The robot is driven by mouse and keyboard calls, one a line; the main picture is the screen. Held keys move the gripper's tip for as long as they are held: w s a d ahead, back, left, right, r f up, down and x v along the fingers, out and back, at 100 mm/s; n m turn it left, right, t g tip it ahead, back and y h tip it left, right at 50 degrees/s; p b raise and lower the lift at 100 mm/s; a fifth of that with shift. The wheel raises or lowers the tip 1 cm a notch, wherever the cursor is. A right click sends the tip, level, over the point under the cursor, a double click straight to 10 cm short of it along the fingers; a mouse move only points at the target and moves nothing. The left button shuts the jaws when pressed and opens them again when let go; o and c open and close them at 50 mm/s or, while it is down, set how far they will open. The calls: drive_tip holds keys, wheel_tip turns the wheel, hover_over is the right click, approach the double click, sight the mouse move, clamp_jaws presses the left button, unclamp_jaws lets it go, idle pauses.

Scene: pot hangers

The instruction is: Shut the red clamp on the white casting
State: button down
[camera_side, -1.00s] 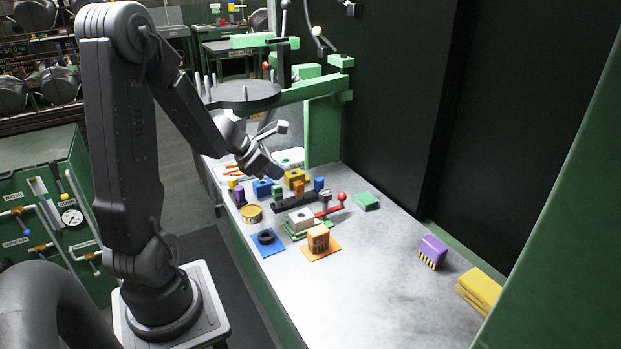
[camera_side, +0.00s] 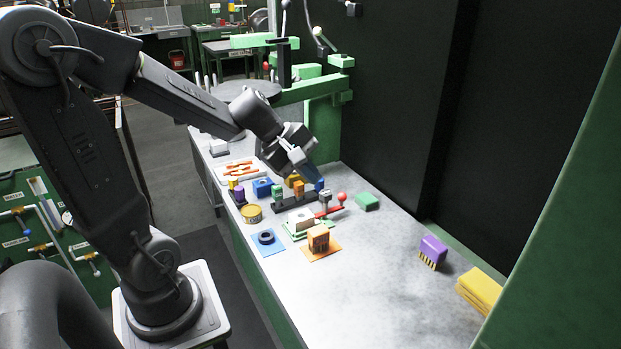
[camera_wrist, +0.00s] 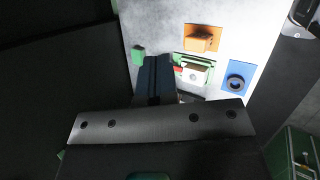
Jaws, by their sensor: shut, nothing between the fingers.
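The white casting (camera_side: 301,218) sits on a green fixture plate (camera_side: 287,235) in the side view; it also shows in the wrist view (camera_wrist: 194,76). The red clamp (camera_side: 328,211) stands at its far right side, its lever low and pointing right, away from the casting, with a red ball (camera_side: 342,196) at the end. In the wrist view part of its red lever (camera_wrist: 180,67) shows beside the fingers. My gripper (camera_side: 309,172) is shut and empty, above and behind the clamp; its fingers (camera_wrist: 155,62) point down toward the bench. Whether the clamp touches the casting I cannot tell.
A dark rack of coloured blocks (camera_side: 283,204) stands just behind the casting. A brown-orange block (camera_side: 318,238) on an orange mat and a black ring (camera_side: 266,237) on a blue mat lie in front.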

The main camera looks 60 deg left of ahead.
drive_tip(key=shift+s+d+r+m+g, duration=0.2)
drive_tip(key=shift+s+d+m, duration=0.1)
drive_tip(key=shift+d+m, duration=0.35)
drive_tip(key=shift+s+d+r+m+g, duration=0.1)
drive_tip(key=shift+s+d+r+m, duration=0.2)
drive_tip(key=shift+d+m, duration=0.35)
drive_tip(key=shift+s+d+r+m+g, duration=0.15)
drive_tip(key=shift+s+d+m, duration=0.15)
drive_tip(key=shift+d+m, duration=0.3)
drive_tip(key=s+d+r+m+y, duration=0.3)
drive_tip(key=s+d+m, duration=0.2)
drive_tip(key=s+m, duration=0.5)
drive_tip(key=m, duration=0.5)
drive_tip(key=shift+s+d+r, duration=0.15)
drive_tip(key=shift+d, duration=0.2)
drive_tip(key=c, duration=1.8)
unclamp_jaws()
drive_tip(key=shift+c, duration=0.2)
